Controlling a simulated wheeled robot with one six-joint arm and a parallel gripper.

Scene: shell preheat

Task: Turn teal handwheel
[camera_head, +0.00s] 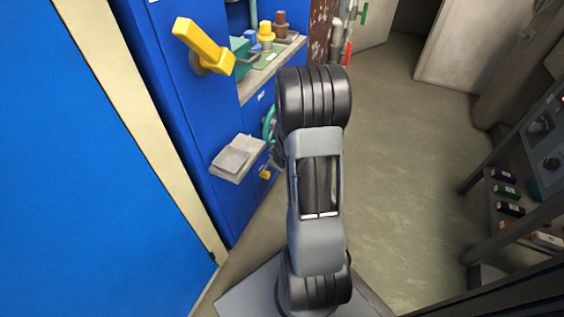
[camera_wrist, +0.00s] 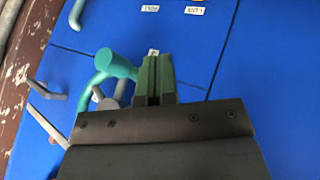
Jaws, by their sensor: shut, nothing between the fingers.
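The teal handwheel (camera_head: 268,124) is on the front of the blue cabinet, partly hidden behind my arm in the head view. In the wrist view, the teal handwheel (camera_wrist: 99,78) shows its curved rim and a thick round knob, with grey parts behind it. My gripper (camera_wrist: 158,58) has its two green fingers shut together with nothing between them. The fingers are just right of the knob in the picture. I cannot tell whether they touch it. In the head view my gripper is hidden behind my arm.
A yellow lever (camera_head: 205,47) sticks out of the cabinet (camera_head: 180,110). A shelf (camera_head: 272,68) holds several coloured parts. A small grey ledge (camera_head: 237,157) juts out below. A rack (camera_head: 505,190) with labelled items stands at the right. The floor (camera_head: 410,150) between is clear.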

